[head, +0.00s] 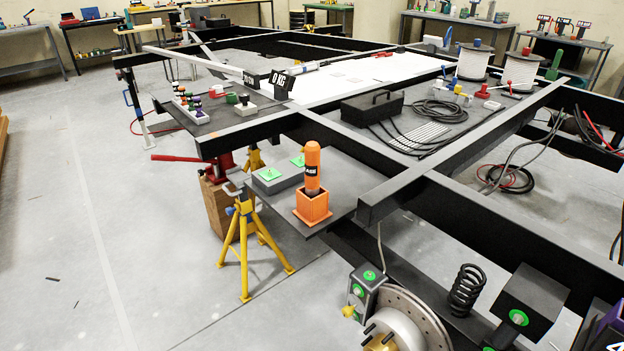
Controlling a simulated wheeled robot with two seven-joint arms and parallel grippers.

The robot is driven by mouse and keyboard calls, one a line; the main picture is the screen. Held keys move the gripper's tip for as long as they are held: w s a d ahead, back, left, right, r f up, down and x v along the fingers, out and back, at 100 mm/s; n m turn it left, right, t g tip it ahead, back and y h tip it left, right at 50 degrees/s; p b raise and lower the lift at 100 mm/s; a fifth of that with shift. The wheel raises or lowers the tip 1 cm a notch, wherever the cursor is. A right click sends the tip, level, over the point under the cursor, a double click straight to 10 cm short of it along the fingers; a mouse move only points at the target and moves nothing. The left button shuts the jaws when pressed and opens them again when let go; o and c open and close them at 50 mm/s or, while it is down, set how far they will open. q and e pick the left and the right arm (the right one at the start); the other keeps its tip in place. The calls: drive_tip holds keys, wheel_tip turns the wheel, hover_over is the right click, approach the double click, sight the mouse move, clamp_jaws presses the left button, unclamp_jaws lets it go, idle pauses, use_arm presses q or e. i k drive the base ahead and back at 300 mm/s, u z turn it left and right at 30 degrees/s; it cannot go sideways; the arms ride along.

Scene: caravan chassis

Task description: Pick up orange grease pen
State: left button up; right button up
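The orange grease pen (312,160) is a thick orange cylinder with a rounded top and a dark label band. It stands upright in a square orange holder (313,206). The holder sits near the front edge of a small dark shelf (344,191) beside the black chassis frame. The pen's lower end is hidden inside the holder. Neither of my grippers shows clearly in the head view. A dark purple-edged part is cut off at the lower right corner, and I cannot tell what it is.
A yellow jack stand (243,245) stands below left. A brake disc (408,318) and coil spring (467,290) are in front.

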sight(312, 150)
drive_tip(key=k, duration=1.3)
drive_tip(key=u, duration=0.75)
drive_tip(key=i, duration=1.75)
drive_tip(key=z, duration=0.9)
drive_tip(key=i, duration=0.65)
drive_tip(key=z, duration=0.05)
